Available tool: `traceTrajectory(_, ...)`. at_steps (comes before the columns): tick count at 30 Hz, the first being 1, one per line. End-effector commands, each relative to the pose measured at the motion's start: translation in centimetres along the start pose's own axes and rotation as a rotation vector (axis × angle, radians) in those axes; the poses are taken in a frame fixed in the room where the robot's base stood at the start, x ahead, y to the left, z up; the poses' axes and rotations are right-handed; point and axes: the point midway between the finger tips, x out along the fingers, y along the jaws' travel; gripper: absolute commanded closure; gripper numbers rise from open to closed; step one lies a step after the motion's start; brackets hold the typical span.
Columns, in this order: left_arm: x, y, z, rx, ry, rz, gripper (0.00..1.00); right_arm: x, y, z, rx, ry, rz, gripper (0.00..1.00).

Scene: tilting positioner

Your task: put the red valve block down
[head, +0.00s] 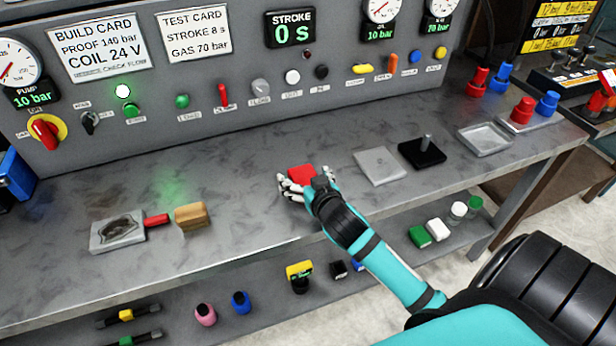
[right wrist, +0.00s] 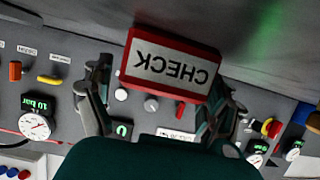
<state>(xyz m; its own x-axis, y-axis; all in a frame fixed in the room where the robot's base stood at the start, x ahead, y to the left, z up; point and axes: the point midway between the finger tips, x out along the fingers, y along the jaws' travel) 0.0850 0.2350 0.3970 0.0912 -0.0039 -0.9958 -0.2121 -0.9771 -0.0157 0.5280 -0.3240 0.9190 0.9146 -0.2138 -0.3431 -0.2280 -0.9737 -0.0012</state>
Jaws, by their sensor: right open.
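The red valve block (head: 302,174) is at the middle of the grey bench, in front of the panel. In the right wrist view the red block (right wrist: 126,66) shows a white face with CHECK on it, upside down. My right gripper (head: 298,188) is at the block. In the right wrist view its fingers (right wrist: 163,100) stand apart on either side of the block. The gripper is open. Whether a finger touches the block, and whether its underside rests fully on the bench, I cannot tell. My left gripper is not in view.
A grey plate (head: 380,165) and a black plate with a peg (head: 422,153) lie right of the block. A grey tray (head: 486,139) is farther right. A wooden block (head: 190,215) and a stained grey tray (head: 103,239) lie left. Bench between is clear.

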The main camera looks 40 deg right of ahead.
Motion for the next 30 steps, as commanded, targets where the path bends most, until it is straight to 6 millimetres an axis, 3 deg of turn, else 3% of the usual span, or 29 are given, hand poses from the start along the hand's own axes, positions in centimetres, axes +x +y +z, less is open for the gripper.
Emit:
traceTrajectory(4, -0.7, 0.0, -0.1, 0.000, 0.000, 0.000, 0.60, -0.5, -0.1, -1.3, -0.001, -0.002, -0.002, 0.11)
traceTrajectory(5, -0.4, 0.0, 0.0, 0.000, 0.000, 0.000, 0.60, -1.1, -0.1, -0.8, 0.002, -0.005, -0.003, 0.11)
traceTrajectory(15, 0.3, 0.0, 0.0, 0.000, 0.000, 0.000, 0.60, -8.6, 0.0, -0.8, 0.002, -0.004, -0.001, 0.11)
traceTrajectory(19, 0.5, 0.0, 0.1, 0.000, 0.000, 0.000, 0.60, -10.7, 0.0, -0.8, 0.001, -0.003, -0.001, 0.11)
traceTrajectory(24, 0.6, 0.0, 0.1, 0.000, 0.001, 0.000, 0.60, -12.2, 0.0, -1.0, 0.000, -0.001, 0.000, 0.11)
traceTrajectory(30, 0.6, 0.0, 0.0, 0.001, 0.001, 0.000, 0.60, -12.4, 0.0, -1.0, 0.000, 0.000, 0.000, 0.11)
